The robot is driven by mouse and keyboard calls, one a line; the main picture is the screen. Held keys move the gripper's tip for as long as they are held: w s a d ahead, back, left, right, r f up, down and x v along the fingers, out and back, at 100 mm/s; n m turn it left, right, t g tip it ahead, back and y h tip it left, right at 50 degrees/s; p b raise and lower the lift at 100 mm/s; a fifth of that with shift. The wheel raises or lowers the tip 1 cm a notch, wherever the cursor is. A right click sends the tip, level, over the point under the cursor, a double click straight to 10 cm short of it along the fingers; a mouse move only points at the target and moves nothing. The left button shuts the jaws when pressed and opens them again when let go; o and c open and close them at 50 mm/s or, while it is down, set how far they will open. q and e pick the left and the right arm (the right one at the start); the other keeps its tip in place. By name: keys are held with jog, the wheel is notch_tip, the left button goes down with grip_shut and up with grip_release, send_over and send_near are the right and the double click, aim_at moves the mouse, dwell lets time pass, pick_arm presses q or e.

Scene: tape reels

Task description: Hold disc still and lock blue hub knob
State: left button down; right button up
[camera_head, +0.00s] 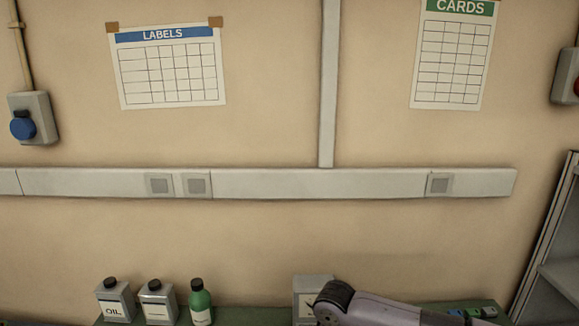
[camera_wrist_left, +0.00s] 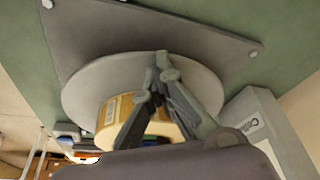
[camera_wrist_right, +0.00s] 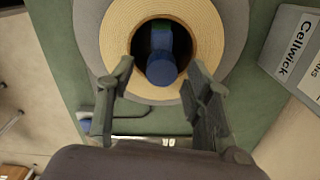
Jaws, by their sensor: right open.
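In the right wrist view a grey disc (camera_wrist_right: 84,30) stands behind a wide tan tape roll (camera_wrist_right: 115,30). The blue hub knob (camera_wrist_right: 161,68) sits in the roll's round opening, with a little green above it. My right gripper (camera_wrist_right: 160,75) is open, its fingers on either side of the lower part of the roll, and the knob shows between them. In the left wrist view the disc (camera_wrist_left: 85,92) is seen at a slant with the tape roll (camera_wrist_left: 112,108). My left gripper (camera_wrist_left: 166,68) has its fingertips close together at the disc's upper rim. I cannot tell whether they grip it.
A grey mounting plate (camera_wrist_left: 190,28) is behind the disc. A Cellwick box (camera_wrist_right: 290,50) stands to the right. In the head view bottles (camera_head: 201,300) and cans (camera_head: 157,303) line the back, below a wall rail (camera_head: 300,183); a grey shelf (camera_head: 550,240) is at right.

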jog(key=n, duration=1.4)
jog(key=shift+n, duration=0.3)
jog(key=shift+f, duration=0.45)
jog(key=shift+r, duration=0.1)
jog(key=shift+c, duration=0.4)
jog(key=c, duration=1)
jog(key=shift+o, duration=0.2)
